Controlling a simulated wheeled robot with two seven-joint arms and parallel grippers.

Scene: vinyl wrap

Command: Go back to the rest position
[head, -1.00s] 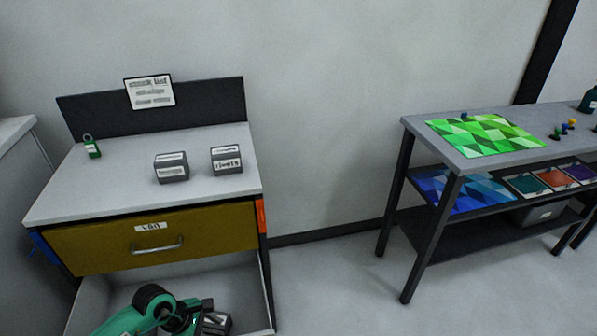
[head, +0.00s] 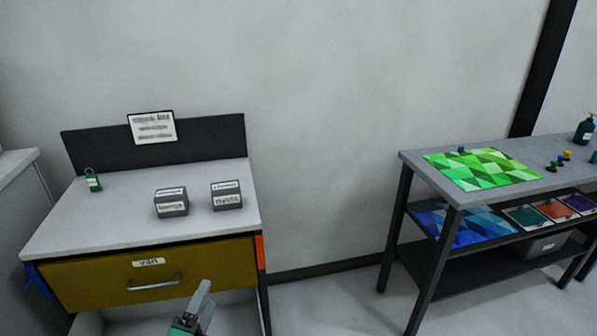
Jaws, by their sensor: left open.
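My left gripper (head: 203,306) shows at the bottom of the head view, in front of and below the yellow drawer front marked "van" (head: 150,285). It is open, and nothing shows between its fingers. Most of its arm is below the picture's edge. My right gripper is not in view.
A workbench (head: 110,215) holds two grey labelled boxes, one reading "rivets" (head: 227,203), and a green padlock (head: 93,182). An open lower drawer (head: 235,315) lies beneath. A grey table (head: 407,158) with a green patterned sheet (head: 485,168) stands right. Floor between them is clear.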

